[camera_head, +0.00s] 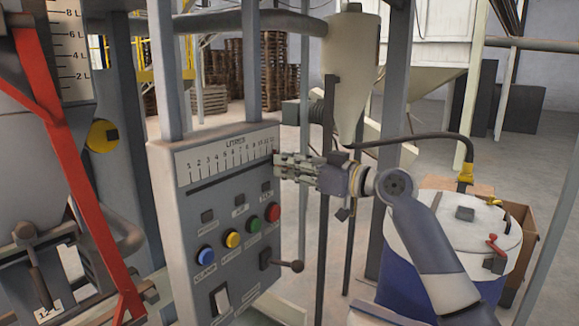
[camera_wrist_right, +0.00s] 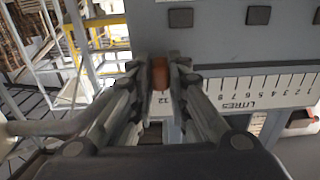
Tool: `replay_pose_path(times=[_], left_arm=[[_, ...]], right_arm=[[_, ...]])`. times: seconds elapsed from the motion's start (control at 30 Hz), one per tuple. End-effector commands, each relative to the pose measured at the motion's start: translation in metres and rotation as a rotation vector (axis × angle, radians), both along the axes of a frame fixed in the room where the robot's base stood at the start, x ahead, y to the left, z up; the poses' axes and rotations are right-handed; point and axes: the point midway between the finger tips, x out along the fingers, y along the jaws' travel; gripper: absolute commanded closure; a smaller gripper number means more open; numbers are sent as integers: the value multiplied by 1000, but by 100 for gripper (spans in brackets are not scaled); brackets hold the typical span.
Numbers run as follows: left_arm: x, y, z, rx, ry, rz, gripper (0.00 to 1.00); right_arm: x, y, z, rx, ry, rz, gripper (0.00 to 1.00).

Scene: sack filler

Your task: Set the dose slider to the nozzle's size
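The dose slider's scale (camera_head: 228,158), marked LITRES, runs along the top of the grey control panel (camera_head: 180,215), with a dark slot below it. My right gripper (camera_head: 277,166) is at the scale's high end, right of the panel in the head view. In the right wrist view, its fingers (camera_wrist_right: 160,75) are closed on both sides of the brown-orange slider knob (camera_wrist_right: 160,72), beside the 12 mark. At lower left, a small white label (camera_head: 48,309) on the filler seems to read 12; it is hard to read. My left gripper is not in view.
Below the slot are blue (camera_head: 206,255), yellow (camera_head: 232,238), green (camera_head: 253,225) and red (camera_head: 273,212) buttons and a dark lever (camera_head: 290,265). A red bar (camera_head: 75,170) crosses the left side. A blue-and-white drum (camera_head: 455,215) stands at the right.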

Motion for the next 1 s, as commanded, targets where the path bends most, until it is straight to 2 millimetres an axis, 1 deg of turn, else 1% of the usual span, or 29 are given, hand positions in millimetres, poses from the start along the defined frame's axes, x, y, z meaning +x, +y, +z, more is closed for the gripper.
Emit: replay_pose_path(times=[0.03,0.07,0.17,0.33,0.47,0.57,0.8,1.0], left_arm=[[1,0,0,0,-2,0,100],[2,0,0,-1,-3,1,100],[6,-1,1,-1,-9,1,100],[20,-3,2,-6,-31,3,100],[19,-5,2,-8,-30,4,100],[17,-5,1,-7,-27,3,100],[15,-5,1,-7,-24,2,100],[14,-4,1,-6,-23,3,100]], right_arm=[[1,-3,4,4,-7,-8,72],[1,-3,4,5,-7,-8,65],[1,-2,3,4,-5,-6,65],[1,-1,2,3,-3,-3,65],[-2,-5,2,2,-4,-3,65],[-8,-15,2,2,-4,-5,65],[-37,-57,0,0,-4,-7,65],[-58,-85,1,2,-3,-6,65]])
